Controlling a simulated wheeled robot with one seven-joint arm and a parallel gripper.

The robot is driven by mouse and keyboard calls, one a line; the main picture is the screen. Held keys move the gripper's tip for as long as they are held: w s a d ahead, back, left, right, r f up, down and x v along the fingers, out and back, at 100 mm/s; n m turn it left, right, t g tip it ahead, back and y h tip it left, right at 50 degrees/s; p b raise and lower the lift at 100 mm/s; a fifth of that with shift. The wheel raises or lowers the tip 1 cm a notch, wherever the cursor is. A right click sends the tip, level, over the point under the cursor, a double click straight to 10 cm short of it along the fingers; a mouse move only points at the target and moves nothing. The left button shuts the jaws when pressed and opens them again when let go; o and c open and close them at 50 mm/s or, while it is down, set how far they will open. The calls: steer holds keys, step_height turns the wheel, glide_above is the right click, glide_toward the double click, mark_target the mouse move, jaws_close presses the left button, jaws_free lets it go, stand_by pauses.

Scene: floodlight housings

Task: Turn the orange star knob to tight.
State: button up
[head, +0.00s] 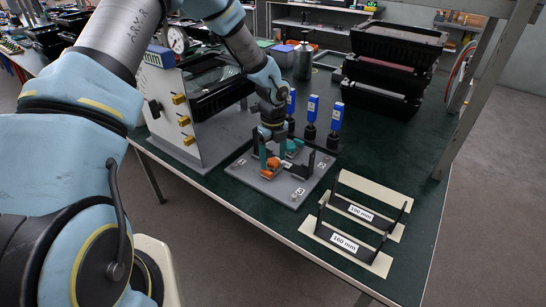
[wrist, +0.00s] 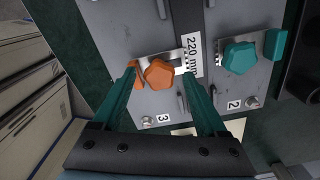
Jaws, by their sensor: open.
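The orange star knob (wrist: 159,74) sits on a grey plate beside a small orange block, near the label "3". In the head view the orange knob (head: 271,166) is partly hidden below my gripper (head: 272,150). In the wrist view my gripper (wrist: 160,80) is open, its two teal fingers on either side of the knob. The left fingertip is close to the orange block; the right one is close to the "220 mm" label. I cannot tell whether either finger touches. The knob's tightness cannot be read.
A teal star knob (wrist: 240,57) stands to the right, near the label "2". In the head view a grey cabinet (head: 180,120) is left of the fixture plate (head: 285,188). Blue-topped tools (head: 311,110) stand behind it; two labelled brackets (head: 345,243) lie at the front right.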

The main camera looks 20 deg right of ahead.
mark_target(273, 160)
step_height(273, 160, up, 11)
steer(key=b, duration=0.2)
stand_by(0.5)
steer(key=shift+f, duration=0.1)
steer(key=a+r+n, duration=0.2)
steer(key=a+n, duration=0.5)
steer(key=a, duration=0.3)
steer(key=a+r+n, duration=0.2)
steer(key=a+n, duration=0.6)
steer(key=a, duration=0.1)
steer(key=s+a+r+n, duration=0.1)
steer(key=s+a+n, duration=0.2)
steer(key=a+n, duration=0.5)
steer(key=s+a+r+n+t, duration=0.1)
steer(key=s+a+n, duration=0.3)
steer(key=a+n, duration=0.4)
steer(key=shift+a+r+n+t, duration=0.35)
steer(key=shift+r+n, duration=0.25)
steer(key=shift+n, duration=0.4)
